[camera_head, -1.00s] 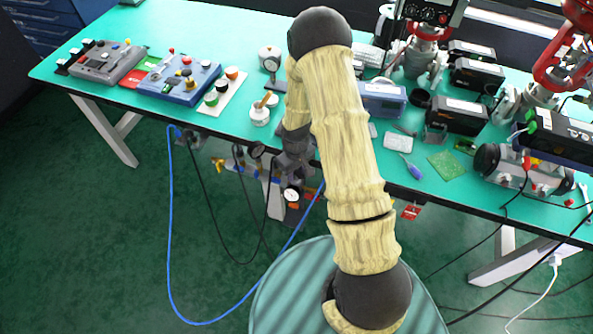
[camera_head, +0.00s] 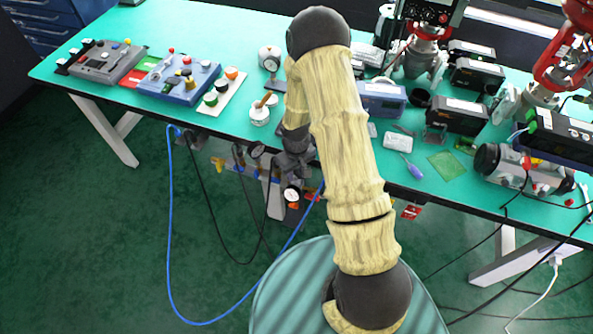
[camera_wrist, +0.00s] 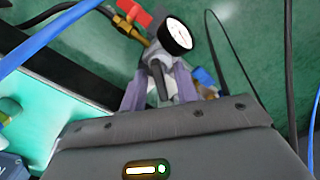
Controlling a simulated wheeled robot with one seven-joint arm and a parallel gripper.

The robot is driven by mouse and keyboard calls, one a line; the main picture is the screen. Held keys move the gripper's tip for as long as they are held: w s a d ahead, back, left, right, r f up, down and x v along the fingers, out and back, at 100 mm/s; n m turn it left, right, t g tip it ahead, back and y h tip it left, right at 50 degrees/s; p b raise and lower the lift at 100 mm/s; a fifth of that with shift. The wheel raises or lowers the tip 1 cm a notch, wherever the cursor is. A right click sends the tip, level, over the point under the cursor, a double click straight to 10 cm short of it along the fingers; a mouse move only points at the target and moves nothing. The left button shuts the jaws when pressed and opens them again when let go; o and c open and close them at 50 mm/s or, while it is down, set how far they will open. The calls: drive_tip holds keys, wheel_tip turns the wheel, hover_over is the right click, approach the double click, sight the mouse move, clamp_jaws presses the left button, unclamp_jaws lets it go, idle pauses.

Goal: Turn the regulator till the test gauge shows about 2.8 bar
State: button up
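In the wrist view, a round white-faced gauge (camera_wrist: 175,36) with a dark rim sits just beyond my gripper (camera_wrist: 160,84). Its reading is too small to make out. The two purple-grey fingers stand apart, one on each side of a pale metal fitting with a dark bar, which appears to be the regulator (camera_wrist: 161,62). I cannot tell whether the fingers press on it. In the head view, a white gauge (camera_head: 291,194) shows below the bench's front edge, by my wrist. My arm hides much of that spot. I cannot tell which gauge is the test gauge.
A red-handled valve (camera_wrist: 133,13) on a brass fitting is close to the gauge. Blue hose (camera_head: 170,235) and black cables hang below the green bench (camera_head: 215,22). Small dark gauges (camera_head: 256,150) hang left of my wrist. Instruments and boxes crowd the bench top.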

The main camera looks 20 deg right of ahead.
sight(296, 171)
drive_tip(key=shift+w+r, duration=0.1)
drive_tip(key=shift+r, duration=0.3)
wheel_tip(296, 171, up, 17)
drive_tip(key=shift+f, duration=0.2)
idle(0.3)
drive_tip(key=s+r+m+t+p, duration=0.2)
drive_tip(key=s+r+m+p, duration=0.1)
drive_tip(key=s+r, duration=1)
drive_tip(key=shift+s+t+p, duration=0.3)
drive_tip(key=shift+s+p, duration=0.3)
drive_tip(key=shift+p, duration=0.3)
drive_tip(key=shift+r, duration=0.1)
